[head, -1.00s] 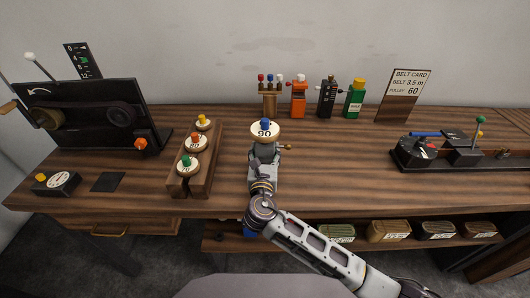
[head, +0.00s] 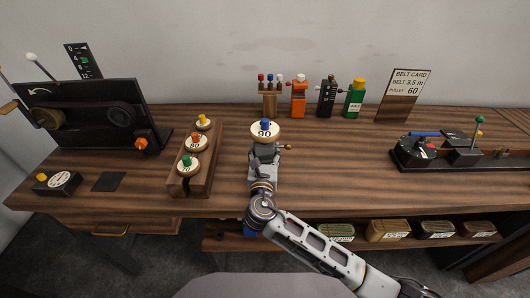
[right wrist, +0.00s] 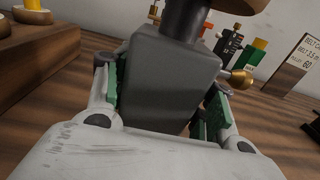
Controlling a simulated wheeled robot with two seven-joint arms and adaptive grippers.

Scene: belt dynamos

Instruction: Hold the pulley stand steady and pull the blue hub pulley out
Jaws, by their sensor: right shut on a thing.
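The grey pulley stand (head: 273,155) stands on the bench in front of me, with a brass knob on its right side. A cream pulley marked 90 (head: 264,135) with a blue hub (head: 265,125) sits on top of it. My right gripper (head: 261,164) reaches in from the front and is shut on the stand below the pulley. In the right wrist view the stand's grey block (right wrist: 168,85) sits between my right gripper's green-padded fingers (right wrist: 157,98). There the pulley is mostly cut off by the top edge. My left gripper is not in view.
A wooden rack (head: 209,172) with yellow, orange and green hub pulleys stands left of the stand. A black belt machine (head: 90,125) is far left. Small coloured devices and a belt card (head: 405,88) stand behind. A black lever device (head: 440,153) is at right. Bench between is clear.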

